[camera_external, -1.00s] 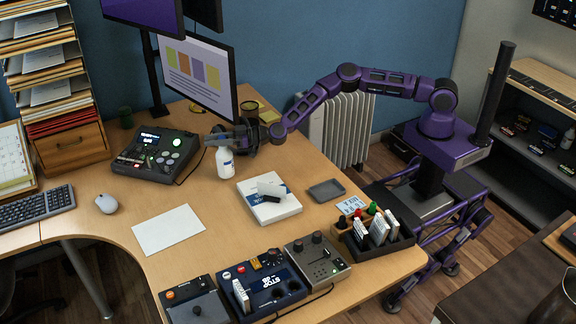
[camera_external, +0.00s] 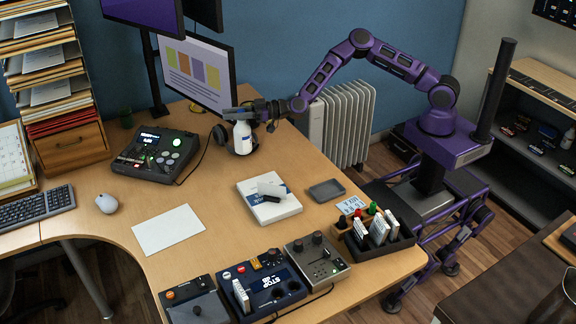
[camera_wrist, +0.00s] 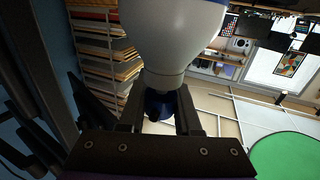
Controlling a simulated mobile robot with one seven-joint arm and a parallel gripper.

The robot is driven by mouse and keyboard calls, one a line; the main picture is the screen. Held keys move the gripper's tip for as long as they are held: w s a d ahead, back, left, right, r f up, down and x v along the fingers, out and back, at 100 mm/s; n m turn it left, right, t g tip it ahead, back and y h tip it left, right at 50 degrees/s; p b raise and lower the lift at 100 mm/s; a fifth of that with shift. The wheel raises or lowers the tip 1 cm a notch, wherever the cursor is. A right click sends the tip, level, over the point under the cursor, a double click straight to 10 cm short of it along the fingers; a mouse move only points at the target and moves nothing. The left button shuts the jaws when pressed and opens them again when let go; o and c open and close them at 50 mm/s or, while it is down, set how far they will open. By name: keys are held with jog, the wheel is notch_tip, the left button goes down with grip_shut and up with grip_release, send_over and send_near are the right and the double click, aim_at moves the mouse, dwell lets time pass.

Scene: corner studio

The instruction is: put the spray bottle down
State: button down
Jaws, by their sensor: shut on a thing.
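The spray bottle (camera_external: 242,138) is white with a blue label. In the external view it hangs upright beneath my gripper (camera_external: 242,114), towards the back of the desk (camera_external: 195,189). I cannot tell for sure whether its base touches anything. In the wrist view the bottle's white body (camera_wrist: 172,28) fills the top middle and its neck narrows towards a dark blue top. My gripper (camera_wrist: 160,112) is shut on that top, with one finger on each side.
Black headphones (camera_external: 219,134) lie right behind and beside the bottle. A control console (camera_external: 155,155) is to the left and a monitor (camera_external: 196,75) stands behind. Bare desk lies between console and box.

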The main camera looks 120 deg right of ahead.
jog(key=s+a+y, duration=0.1)
jog(key=s+a, duration=0.1)
jog(key=s, duration=0.6)
jog(key=s+a, duration=0.3)
jog(key=s, duration=0.5)
notch_tip(320, 180, down, 10)
jog(key=b, duration=0.2)
jog(key=shift+s+n, duration=0.35)
jog(key=shift+n, duration=0.05)
jog(key=shift+f, duration=0.1)
jog(key=shift+f, duration=0.15)
jog(key=c, duration=0.6)
grip_release()
